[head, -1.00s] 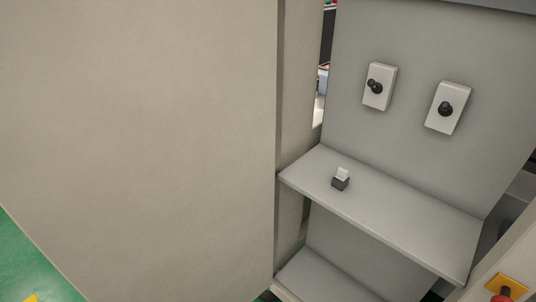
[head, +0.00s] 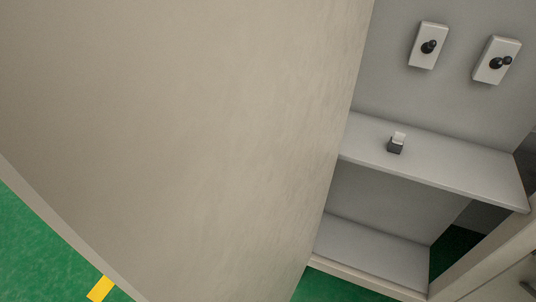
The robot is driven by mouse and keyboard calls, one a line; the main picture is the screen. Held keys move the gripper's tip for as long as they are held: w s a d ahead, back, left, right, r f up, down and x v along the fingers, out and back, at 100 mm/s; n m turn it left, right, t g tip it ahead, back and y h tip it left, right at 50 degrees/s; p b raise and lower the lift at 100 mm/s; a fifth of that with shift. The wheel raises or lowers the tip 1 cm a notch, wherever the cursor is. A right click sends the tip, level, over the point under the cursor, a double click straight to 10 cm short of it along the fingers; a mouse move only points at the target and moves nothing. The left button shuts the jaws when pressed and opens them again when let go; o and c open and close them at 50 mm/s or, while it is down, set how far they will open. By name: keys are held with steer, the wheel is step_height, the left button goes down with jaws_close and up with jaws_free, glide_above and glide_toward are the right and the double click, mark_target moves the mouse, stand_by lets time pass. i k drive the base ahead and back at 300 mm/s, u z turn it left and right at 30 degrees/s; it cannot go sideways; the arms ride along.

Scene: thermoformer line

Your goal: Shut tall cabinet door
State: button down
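The tall cabinet door (head: 180,130) is a large plain beige panel that fills the left and middle of the head view, very close to the camera. It stands open, swung out from the cabinet. To its right the cabinet's inside shows, with a grey back panel (head: 440,105), a middle shelf (head: 440,170) and a bottom shelf (head: 370,252). The door hides the left part of the cabinet. My gripper is not in the view.
Two white switch boxes with black knobs, a left one (head: 421,60) and a right one (head: 489,74), are on the back panel. A small dark block with a white top (head: 396,146) sits on the middle shelf. Green floor (head: 50,245) with a yellow mark (head: 101,289) shows at lower left.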

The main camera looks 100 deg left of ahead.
mark_target(186, 150)
steer(key=k, duration=1.35)
steer(key=u, duration=2.85)
steer(key=k, duration=1)
steer(key=z, duration=1)
steer(key=i, duration=0.5)
steer(key=u, duration=0.05)
